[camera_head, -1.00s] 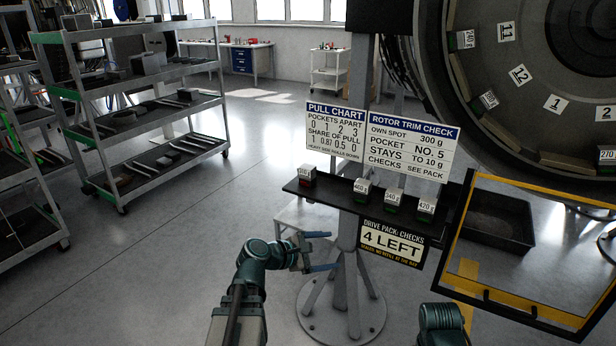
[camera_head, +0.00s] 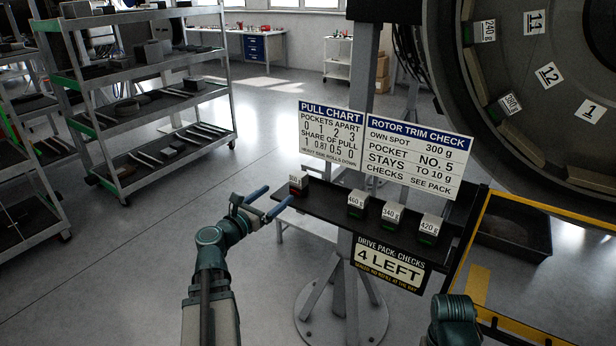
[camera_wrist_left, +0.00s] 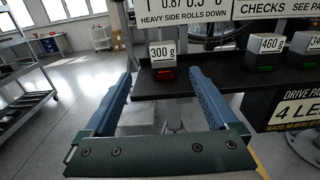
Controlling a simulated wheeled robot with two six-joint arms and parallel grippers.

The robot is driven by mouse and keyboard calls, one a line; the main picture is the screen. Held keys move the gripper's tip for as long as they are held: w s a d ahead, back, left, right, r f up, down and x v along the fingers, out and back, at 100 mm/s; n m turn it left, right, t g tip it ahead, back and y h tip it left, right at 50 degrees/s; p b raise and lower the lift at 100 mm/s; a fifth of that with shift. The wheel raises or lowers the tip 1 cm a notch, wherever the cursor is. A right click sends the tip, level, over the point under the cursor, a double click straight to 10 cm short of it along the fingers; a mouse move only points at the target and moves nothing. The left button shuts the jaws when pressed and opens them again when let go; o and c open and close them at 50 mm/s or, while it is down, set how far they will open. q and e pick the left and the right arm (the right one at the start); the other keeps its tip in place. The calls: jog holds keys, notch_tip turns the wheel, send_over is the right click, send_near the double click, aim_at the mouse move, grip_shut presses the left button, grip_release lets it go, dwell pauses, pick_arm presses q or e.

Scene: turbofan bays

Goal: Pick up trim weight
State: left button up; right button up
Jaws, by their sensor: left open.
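The trim weight labelled 300 g (camera_head: 298,187) is a small dark block with a white tag and a red front. It stands at the left end of the dark shelf (camera_head: 330,208). In the left wrist view the 300 g weight (camera_wrist_left: 164,72) shows straight ahead, framed between my fingertips. My left gripper (camera_head: 279,193) is open and empty, just left of and short of the weight, with its blue fingers pointing at it. Green-fronted weights tagged 460 g (camera_head: 357,204), 340 g (camera_head: 391,216) and 420 g (camera_head: 429,231) stand further right. My right gripper is out of view.
A pull chart and rotor trim sign (camera_head: 415,155) stand above the shelf. The 4 LEFT sign (camera_head: 390,263) hangs below its front. A yellow-edged frame (camera_head: 472,255) and the round turbofan (camera_head: 550,100) are at right. Floor left of the shelf is clear.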

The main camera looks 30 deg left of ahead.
aim_at(293, 181)
pick_arm(q)
jog(key=w, duration=0.8)
jog(key=shift+w+d+r, duration=0.1)
jog(key=shift+w+d, duration=0.1)
jog(key=shift+w, duration=0.1)
jog(key=shift+w+d, duration=0.1)
jog(key=shift+w, duration=0.2)
jog(key=w, duration=0.3)
jog(key=w+d, duration=0.1)
jog(key=w, duration=0.1)
jog(key=shift+w+f+b, duration=0.15)
jog(key=shift+f+b, duration=0.15)
jog(key=shift+d, duration=0.1)
grip_shut()
